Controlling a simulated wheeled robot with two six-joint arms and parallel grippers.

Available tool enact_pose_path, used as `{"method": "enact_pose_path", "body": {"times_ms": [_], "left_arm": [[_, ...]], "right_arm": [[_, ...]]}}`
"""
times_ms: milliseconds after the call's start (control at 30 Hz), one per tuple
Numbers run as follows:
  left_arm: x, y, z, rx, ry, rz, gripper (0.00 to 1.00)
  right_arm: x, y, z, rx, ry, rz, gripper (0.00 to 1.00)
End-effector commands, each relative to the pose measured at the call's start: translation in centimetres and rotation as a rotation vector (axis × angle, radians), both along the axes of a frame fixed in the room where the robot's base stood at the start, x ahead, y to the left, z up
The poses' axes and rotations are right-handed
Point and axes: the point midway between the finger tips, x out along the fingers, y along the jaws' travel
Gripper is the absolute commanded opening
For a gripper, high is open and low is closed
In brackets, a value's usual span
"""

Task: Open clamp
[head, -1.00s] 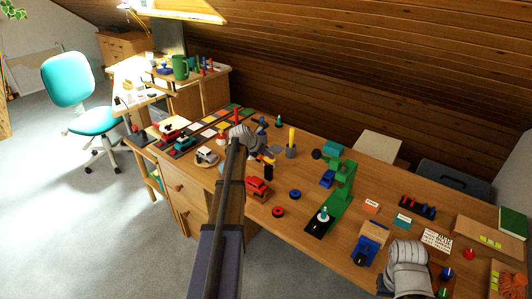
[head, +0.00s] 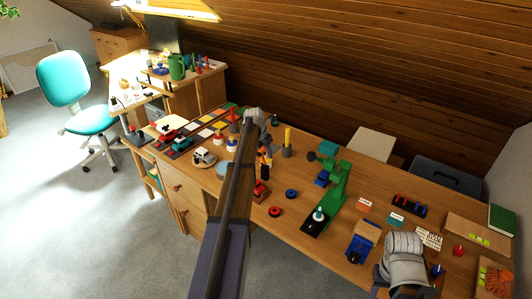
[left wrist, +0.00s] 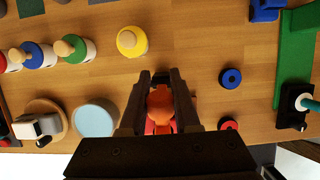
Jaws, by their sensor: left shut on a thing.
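My left gripper (head: 264,168) is shut on an orange rounded thing, above the worktop. The orange thing (left wrist: 160,108) shows between the two dark fingers (left wrist: 160,100) in the left wrist view, with red showing beneath it. Whether the orange thing touches the table I cannot tell. No part is plainly recognisable as the clamp; a blue device with a wooden block (head: 364,236) resembles a small vise at the front right. My right gripper (head: 405,262) is over the right front of the table, its fingertips hidden.
A green stand (head: 337,185) with a black base is right of my left gripper. A blue ring (left wrist: 231,78) and a red ring (head: 274,211) lie between.

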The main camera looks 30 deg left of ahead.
Motion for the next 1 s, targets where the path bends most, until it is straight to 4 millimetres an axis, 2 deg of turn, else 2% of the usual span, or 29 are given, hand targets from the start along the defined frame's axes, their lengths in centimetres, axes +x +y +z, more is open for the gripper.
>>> {"method": "enact_pose_path", "body": {"times_ms": [233, 267, 500, 833, 1000], "left_arm": [[-0.1, -0.1, 0.0, -0.001, 0.002, -0.002, 0.0], [-0.1, -0.1, 0.0, -0.001, 0.002, -0.002, 0.33], [-0.1, -0.1, 0.0, -0.001, 0.001, 0.0, 0.59], [-0.1, 0.0, 0.1, -0.001, 0.0, 0.0, 0.61], [-0.4, 0.0, 1.1, 0.0, 0.0, 0.001, 0.61]], "right_arm": [[0.0, 0.0, 0.0, 0.0, 0.0, 0.0, 0.5], [0.0, 0.0, 0.0, 0.0, 0.0, 0.0, 0.5], [0.0, 0.0, 0.0, 0.0, 0.0, 0.0, 0.5], [0.0, 0.0, 0.2, 0.0, 0.0, 0.0, 0.5], [0.0, 0.0, 1.1, 0.0, 0.0, 0.0, 0.5]]}}
